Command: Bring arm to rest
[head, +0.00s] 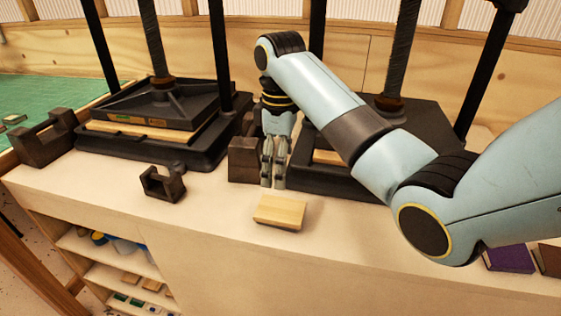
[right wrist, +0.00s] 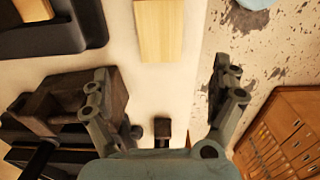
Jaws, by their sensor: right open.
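My right arm (head: 340,100) comes in from the right in the head view, bent over the counter. My right gripper (head: 273,184) points down just behind a pale wooden block (head: 280,212), beside a dark notched block (head: 244,160). In the right wrist view the right gripper (right wrist: 161,72) has its fingers wide apart with nothing between them. The pale block (right wrist: 158,30) lies beyond the fingertips there, apart from them. My left gripper is in neither view.
A left press (head: 135,128) and a right press (head: 440,120), partly behind my arm, stand on the white counter (head: 215,225). A small dark U-shaped stand (head: 162,183) and a larger one (head: 42,138) are at left. A purple book (head: 510,259) lies below my arm.

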